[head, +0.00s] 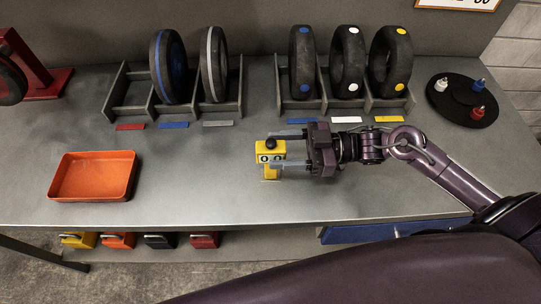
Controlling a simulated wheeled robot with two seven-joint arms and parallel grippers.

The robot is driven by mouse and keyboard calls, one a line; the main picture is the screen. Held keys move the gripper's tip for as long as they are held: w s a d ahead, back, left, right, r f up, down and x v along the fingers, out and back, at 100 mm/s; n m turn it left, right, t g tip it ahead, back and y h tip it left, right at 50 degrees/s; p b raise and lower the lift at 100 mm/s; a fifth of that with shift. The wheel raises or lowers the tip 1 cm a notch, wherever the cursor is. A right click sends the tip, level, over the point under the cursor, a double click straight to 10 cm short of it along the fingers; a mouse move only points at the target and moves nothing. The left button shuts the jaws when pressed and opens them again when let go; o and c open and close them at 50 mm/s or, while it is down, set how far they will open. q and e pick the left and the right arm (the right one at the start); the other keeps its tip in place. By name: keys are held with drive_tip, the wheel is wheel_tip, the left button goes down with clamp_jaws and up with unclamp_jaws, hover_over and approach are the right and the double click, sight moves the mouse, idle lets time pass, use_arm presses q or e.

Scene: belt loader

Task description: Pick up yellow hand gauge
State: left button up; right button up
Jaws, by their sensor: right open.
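The yellow hand gauge (270,172) has a black knob on top and two dark round marks on its face. It is near the middle of the grey bench. My right gripper (280,148) comes in from the right with its jaws pointing left. Its fingers are open, one near the knob and one across the gauge's lower part. I cannot tell whether either finger touches the gauge. My left gripper is out of view.
An orange tray (71,176) lies at the left of the bench (200,185). Racks with several tires stand at the back, with coloured labels in front. A black round stand (455,107) with small bottles is at the right. The bench between tray and gauge is clear.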

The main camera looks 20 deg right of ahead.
sight(262, 151)
drive_tip(key=x, duration=0.3)
drive_tip(key=shift+a+r+p, duration=0.1)
drive_tip(key=shift+a+p, duration=0.3)
drive_tip(key=shift+a, duration=0.25)
drive_tip(key=shift+c, duration=0.4)
drive_tip(key=c, duration=1.1)
